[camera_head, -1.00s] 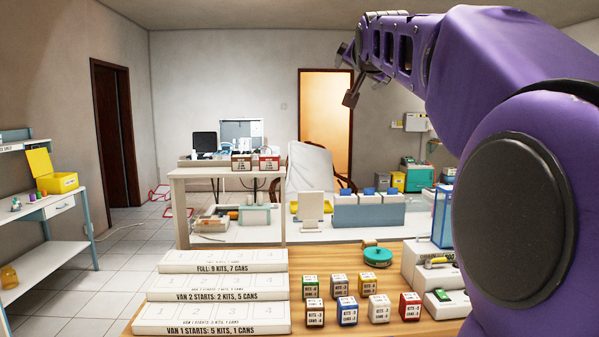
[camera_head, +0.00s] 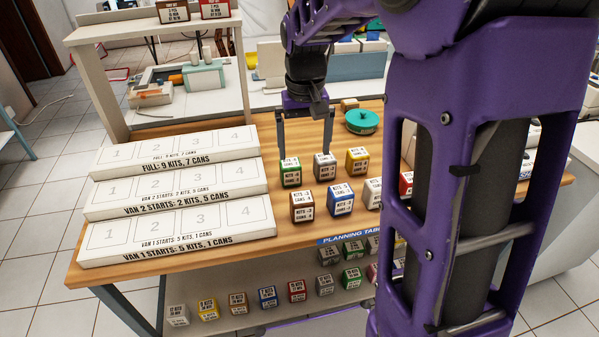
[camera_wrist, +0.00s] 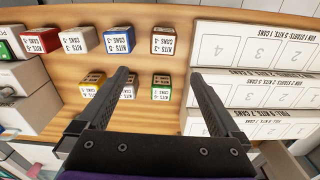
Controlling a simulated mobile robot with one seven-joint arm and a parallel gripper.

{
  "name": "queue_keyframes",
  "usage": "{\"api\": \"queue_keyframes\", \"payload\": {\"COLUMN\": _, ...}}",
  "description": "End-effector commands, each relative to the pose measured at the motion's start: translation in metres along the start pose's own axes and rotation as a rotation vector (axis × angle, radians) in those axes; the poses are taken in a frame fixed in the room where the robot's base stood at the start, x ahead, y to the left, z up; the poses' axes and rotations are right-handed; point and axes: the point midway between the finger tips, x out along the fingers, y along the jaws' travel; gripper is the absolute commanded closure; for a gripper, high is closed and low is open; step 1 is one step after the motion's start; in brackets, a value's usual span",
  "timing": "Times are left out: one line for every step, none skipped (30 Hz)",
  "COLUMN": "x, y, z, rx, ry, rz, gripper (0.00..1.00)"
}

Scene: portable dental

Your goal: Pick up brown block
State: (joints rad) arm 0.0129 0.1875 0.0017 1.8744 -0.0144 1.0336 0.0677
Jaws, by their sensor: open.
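The brown block (camera_head: 302,206) stands on the wooden table, in the nearer row of small labelled blocks. In the wrist view the brown block (camera_wrist: 165,40) is upside down in the picture, beyond the fingertips and roughly in line with the gap between them. My gripper (camera_head: 304,152) is open and empty. Its fingers point down, behind and above the brown block, near the green and grey blocks. In the wrist view the gripper (camera_wrist: 159,75) has its two fingers wide apart, with the green block (camera_wrist: 161,88) showing between them.
A blue block (camera_head: 340,201) stands right of the brown one. A green block (camera_head: 290,172), a grey block (camera_head: 325,167) and a yellow block (camera_head: 357,160) form the farther row. White numbered trays (camera_head: 179,232) lie to the left. A teal round object (camera_head: 362,121) sits behind.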

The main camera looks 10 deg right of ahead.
Motion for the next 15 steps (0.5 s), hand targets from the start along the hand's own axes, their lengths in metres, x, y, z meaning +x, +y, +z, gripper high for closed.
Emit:
{"api": "queue_keyframes", "payload": {"x": 0.004, "y": -0.002, "z": 0.007, "rx": -0.010, "ry": -0.026, "rz": -0.005, "gripper": 0.00}}
{"api": "queue_keyframes", "payload": {"x": 0.006, "y": -0.003, "z": 0.009, "rx": -0.016, "ry": -0.036, "rz": -0.007, "gripper": 0.00}}
{"api": "queue_keyframes", "payload": {"x": 0.009, "y": -0.004, "z": 0.012, "rx": -0.022, "ry": -0.045, "rz": -0.009, "gripper": 0.00}}
{"api": "queue_keyframes", "payload": {"x": 0.012, "y": -0.004, "z": 0.013, "rx": -0.025, "ry": -0.050, "rz": -0.010, "gripper": 0.00}}
{"api": "queue_keyframes", "payload": {"x": 0.015, "y": -0.005, "z": 0.014, "rx": -0.027, "ry": -0.053, "rz": -0.011, "gripper": 0.00}}
{"api": "queue_keyframes", "payload": {"x": 0.021, "y": -0.005, "z": 0.015, "rx": -0.027, "ry": -0.054, "rz": -0.011, "gripper": 0.00}}
{"api": "queue_keyframes", "payload": {"x": 0.026, "y": -0.005, "z": 0.015, "rx": -0.028, "ry": -0.054, "rz": -0.011, "gripper": 0.00}}
{"api": "queue_keyframes", "payload": {"x": 0.032, "y": -0.005, "z": 0.015, "rx": -0.027, "ry": -0.055, "rz": -0.011, "gripper": 0.00}}
{"api": "queue_keyframes", "payload": {"x": 0.041, "y": -0.005, "z": 0.015, "rx": -0.027, "ry": -0.054, "rz": -0.011, "gripper": 0.00}}
{"api": "queue_keyframes", "payload": {"x": 0.048, "y": -0.005, "z": 0.016, "rx": -0.027, "ry": -0.055, "rz": -0.010, "gripper": 0.00}}
{"api": "queue_keyframes", "payload": {"x": 0.055, "y": -0.005, "z": 0.016, "rx": -0.027, "ry": -0.054, "rz": -0.010, "gripper": 0.00}}
{"api": "queue_keyframes", "payload": {"x": 0.063, "y": -0.005, "z": 0.016, "rx": -0.026, "ry": -0.054, "rz": -0.010, "gripper": 0.00}}
{"api": "queue_keyframes", "payload": {"x": 0.070, "y": -0.005, "z": 0.016, "rx": -0.026, "ry": -0.053, "rz": -0.010, "gripper": 0.00}}
{"api": "queue_keyframes", "payload": {"x": 0.077, "y": -0.006, "z": 0.017, "rx": -0.026, "ry": -0.054, "rz": -0.010, "gripper": 0.00}}
{"api": "queue_keyframes", "payload": {"x": 0.086, "y": -0.006, "z": 0.017, "rx": -0.026, "ry": -0.053, "rz": -0.010, "gripper": 0.00}}
